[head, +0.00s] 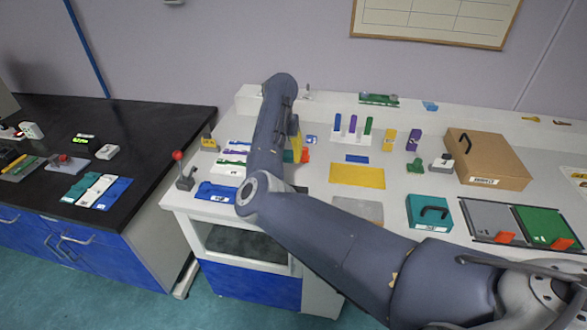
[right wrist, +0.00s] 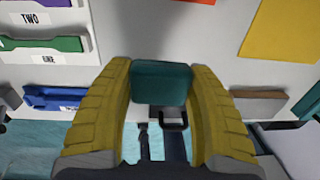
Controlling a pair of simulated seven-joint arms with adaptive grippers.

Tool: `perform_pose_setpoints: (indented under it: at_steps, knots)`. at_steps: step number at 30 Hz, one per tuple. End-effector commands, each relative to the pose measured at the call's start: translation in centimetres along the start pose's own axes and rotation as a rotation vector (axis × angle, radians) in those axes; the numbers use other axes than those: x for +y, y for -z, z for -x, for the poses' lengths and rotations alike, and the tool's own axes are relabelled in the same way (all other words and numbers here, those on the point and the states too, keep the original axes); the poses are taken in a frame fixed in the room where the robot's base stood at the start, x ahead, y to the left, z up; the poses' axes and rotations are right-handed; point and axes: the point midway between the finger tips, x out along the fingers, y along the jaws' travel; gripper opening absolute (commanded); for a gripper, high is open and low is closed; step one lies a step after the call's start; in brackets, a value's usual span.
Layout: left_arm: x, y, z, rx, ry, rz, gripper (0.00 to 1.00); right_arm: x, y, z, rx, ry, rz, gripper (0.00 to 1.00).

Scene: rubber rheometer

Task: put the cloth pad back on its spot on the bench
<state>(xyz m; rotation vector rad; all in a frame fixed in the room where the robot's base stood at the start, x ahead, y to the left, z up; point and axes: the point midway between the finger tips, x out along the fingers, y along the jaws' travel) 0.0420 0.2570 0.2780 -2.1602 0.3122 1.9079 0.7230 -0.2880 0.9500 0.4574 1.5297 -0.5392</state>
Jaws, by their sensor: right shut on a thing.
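My right arm reaches in from the right in the head view, and its forearm hides most of the right gripper (head: 294,146). In the right wrist view the two yellow fingers of this gripper (right wrist: 160,88) are shut on a teal pad (right wrist: 160,80), one finger on each side. The pad is above the light bench top (head: 318,205). I cannot tell how high it is held. My left gripper is not in view.
Several coloured trays, including a purple one (right wrist: 45,48) and a green one (right wrist: 45,85), lie left of the gripper. A red-knobbed lever (head: 178,156) rises near the left edge.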

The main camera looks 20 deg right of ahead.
Motion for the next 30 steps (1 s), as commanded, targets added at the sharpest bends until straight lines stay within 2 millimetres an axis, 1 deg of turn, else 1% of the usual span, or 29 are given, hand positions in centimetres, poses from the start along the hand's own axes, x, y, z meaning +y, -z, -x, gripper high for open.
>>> perform_pose_setpoints:
  at_steps: [2,5,8,10,14,16,19,21,23,24,27,30]
  knots:
    - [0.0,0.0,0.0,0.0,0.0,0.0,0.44,0.1,-0.1,0.3,-0.001,-0.002,0.0,0.28]
    - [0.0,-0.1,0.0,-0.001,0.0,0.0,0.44,0.1,-0.7,1.5,-0.001,-0.005,-0.005,0.28]
    - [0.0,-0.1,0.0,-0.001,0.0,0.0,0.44,-0.2,-1.9,3.6,-0.003,-0.009,-0.021,0.28]
    - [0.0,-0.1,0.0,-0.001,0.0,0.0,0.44,-1.0,-3.0,5.5,-0.002,-0.013,-0.048,0.28]
    - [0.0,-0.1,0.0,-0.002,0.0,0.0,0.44,-3.6,-5.1,9.0,0.002,-0.019,-0.099,0.28]
    - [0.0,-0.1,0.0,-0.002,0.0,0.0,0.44,-5.5,-6.0,10.7,0.003,-0.022,-0.114,0.28]
    - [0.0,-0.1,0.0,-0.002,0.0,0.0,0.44,-8.3,-6.9,12.5,0.003,-0.024,-0.114,0.28]
    - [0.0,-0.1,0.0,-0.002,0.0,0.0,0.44,-10.3,-7.1,13.1,0.004,-0.027,-0.103,0.28]
    - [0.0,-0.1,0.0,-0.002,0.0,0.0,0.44,-11.8,-7.0,13.1,0.004,-0.027,-0.084,0.28]
    - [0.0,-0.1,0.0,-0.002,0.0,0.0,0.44,-12.3,-6.8,12.6,0.005,-0.027,-0.066,0.28]
    - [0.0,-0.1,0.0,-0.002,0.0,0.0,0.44,-13.1,-6.5,12.2,0.002,-0.029,-0.027,0.28]
    - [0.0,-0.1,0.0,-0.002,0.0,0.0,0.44,-13.3,-6.5,12.1,0.001,-0.031,0.003,0.28]
